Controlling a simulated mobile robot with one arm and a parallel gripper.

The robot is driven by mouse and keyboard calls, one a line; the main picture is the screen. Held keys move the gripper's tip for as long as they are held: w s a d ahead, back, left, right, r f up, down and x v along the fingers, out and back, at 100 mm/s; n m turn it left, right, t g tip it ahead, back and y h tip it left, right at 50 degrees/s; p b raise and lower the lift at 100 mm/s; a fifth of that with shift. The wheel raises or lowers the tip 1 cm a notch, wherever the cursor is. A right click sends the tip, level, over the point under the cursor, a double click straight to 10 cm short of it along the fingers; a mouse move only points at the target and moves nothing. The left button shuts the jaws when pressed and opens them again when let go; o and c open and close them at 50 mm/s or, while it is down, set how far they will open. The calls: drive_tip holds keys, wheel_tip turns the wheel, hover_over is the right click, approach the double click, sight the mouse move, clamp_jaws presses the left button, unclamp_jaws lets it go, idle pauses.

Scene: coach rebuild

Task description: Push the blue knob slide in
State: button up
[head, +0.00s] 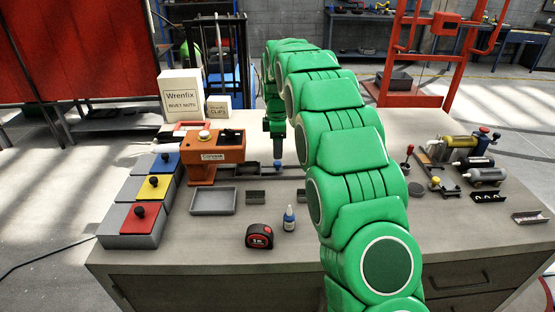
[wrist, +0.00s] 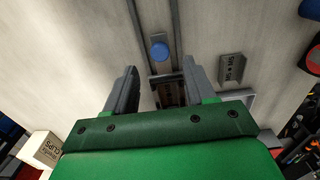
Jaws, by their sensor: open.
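The blue knob (head: 277,164) stands on a narrow grey slide at the middle of the bench, just under my gripper (head: 277,147) in the head view. In the wrist view the round blue knob (wrist: 159,49) sits on a grey plate between two thin rails, a little beyond the fingertips. My gripper (wrist: 160,66) is open and empty, its two fingers spread wide on either side of the rail line. A dark open recess (wrist: 168,92) shows between the fingers. I cannot tell the height of the fingertips above the bench.
An orange machine (head: 216,160) stands left of the slide, beside blue, yellow and red blocks with knobs. A grey tray (head: 213,201), a tape measure (head: 260,236) and a small bottle (head: 289,218) lie in front. Boxes (head: 181,95) stand behind. Cylinders and small parts are at right.

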sight(277, 162)
wheel_tip(277, 162, down, 5)
drive_tip(key=shift+f, duration=0.2)
clamp_jaws()
idle(0.4)
